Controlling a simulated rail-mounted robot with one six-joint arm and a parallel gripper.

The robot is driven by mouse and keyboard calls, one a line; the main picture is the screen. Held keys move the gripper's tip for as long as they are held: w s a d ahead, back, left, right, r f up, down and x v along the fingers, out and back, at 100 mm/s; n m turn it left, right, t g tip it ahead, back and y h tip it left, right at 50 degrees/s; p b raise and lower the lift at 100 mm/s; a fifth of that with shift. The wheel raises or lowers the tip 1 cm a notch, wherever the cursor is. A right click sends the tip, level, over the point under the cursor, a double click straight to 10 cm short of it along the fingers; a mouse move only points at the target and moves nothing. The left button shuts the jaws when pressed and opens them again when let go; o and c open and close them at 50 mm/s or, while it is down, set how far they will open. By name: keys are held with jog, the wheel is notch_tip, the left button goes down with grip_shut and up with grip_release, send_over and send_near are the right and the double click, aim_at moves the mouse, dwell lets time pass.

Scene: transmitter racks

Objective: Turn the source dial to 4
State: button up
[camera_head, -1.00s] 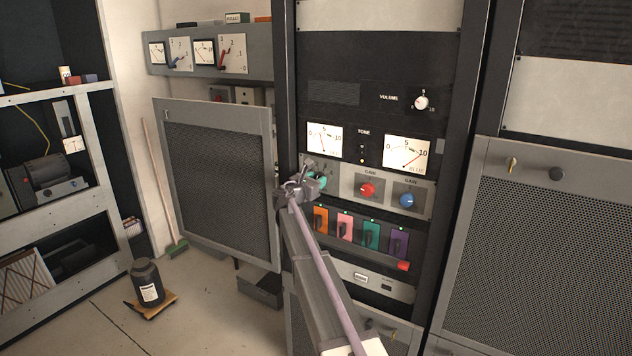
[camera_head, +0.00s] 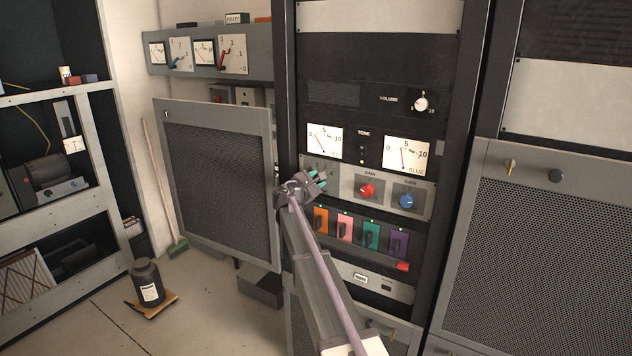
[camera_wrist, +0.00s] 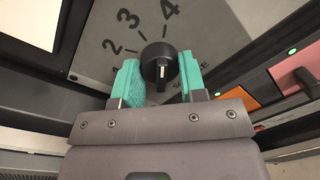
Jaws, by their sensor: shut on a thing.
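The source dial (camera_wrist: 159,62) is a black round knob with a white mark on its near side. It sits on a grey panel (camera_wrist: 100,45) printed with 2, 3 and 4. My gripper (camera_wrist: 161,74) has its two teal fingers on either side of the knob, shut on it. The white mark faces down toward my gripper in the wrist view; I cannot tell which number is selected. In the head view my gripper (camera_head: 319,179) is at the left end of the gain panel and hides the dial.
A red gain knob (camera_head: 367,190) and a blue one (camera_head: 408,201) are right of my gripper. Coloured switches (camera_head: 345,228) sit below. Two meters (camera_head: 324,141) (camera_head: 407,153) are above. A mesh door (camera_head: 262,118) stands open at the left.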

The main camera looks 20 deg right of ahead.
jog(key=shift+m, duration=0.6)
jog(key=o, duration=0.9)
jog(key=v, duration=1)
jog(key=shift+s+a+r+p, duration=0.1)
jog(key=shift+s+a+p, duration=0.1)
jog(key=shift+a+p, duration=0.15)
jog(key=shift+m, duration=0.3)
